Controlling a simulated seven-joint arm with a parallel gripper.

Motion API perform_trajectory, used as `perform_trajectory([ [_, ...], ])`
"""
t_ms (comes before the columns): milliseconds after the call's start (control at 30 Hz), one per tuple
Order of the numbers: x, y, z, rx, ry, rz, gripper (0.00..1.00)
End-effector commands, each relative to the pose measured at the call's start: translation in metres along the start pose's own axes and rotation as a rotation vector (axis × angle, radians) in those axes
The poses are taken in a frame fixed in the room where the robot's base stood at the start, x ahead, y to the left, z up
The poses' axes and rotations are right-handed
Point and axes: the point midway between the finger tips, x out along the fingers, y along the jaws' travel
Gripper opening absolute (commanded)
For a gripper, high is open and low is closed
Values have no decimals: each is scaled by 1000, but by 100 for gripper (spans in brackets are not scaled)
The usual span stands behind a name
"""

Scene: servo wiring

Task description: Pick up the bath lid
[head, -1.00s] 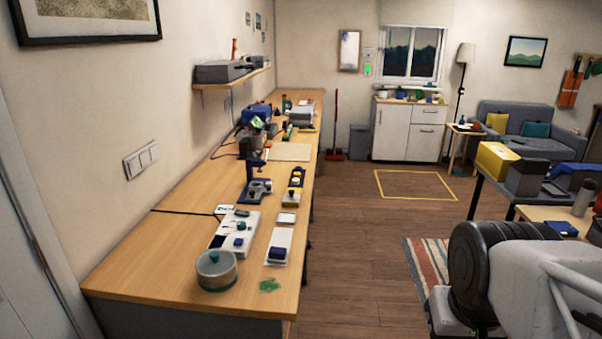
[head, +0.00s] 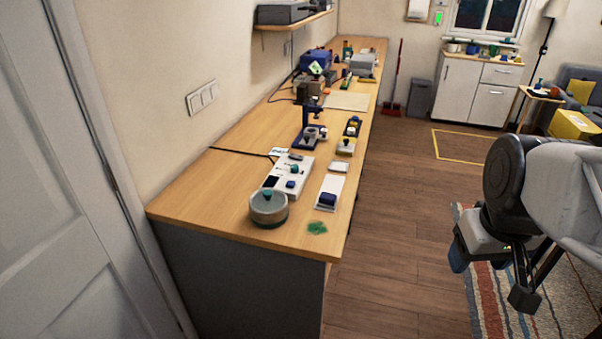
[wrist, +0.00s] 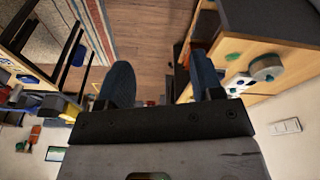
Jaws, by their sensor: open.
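The bath (head: 269,213) is a round metal pot on the near end of the wooden bench in the head view. Its lid (head: 267,196) seems to be the top with a teal knob, sitting on the pot. In the wrist view the pot (wrist: 266,68) shows small at the right, on the bench. My gripper (wrist: 162,82) is open and empty, its two blue fingers spread. It hangs over the floor, well apart from the bench. In the head view my arm is at the right.
A white panel with knobs (head: 298,166) stands just behind the bath.

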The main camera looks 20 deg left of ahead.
Motion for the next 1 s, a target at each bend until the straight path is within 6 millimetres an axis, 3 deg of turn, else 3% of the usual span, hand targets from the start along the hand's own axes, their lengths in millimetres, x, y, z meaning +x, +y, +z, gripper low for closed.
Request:
perform_trajectory([
  [467,10,-52,-130,-600,-38,-52,60],
  [767,31,-105,-206,-977,-53,-90,60],
  [1000,54,-158,-259,-1279,-61,-123,60],
])
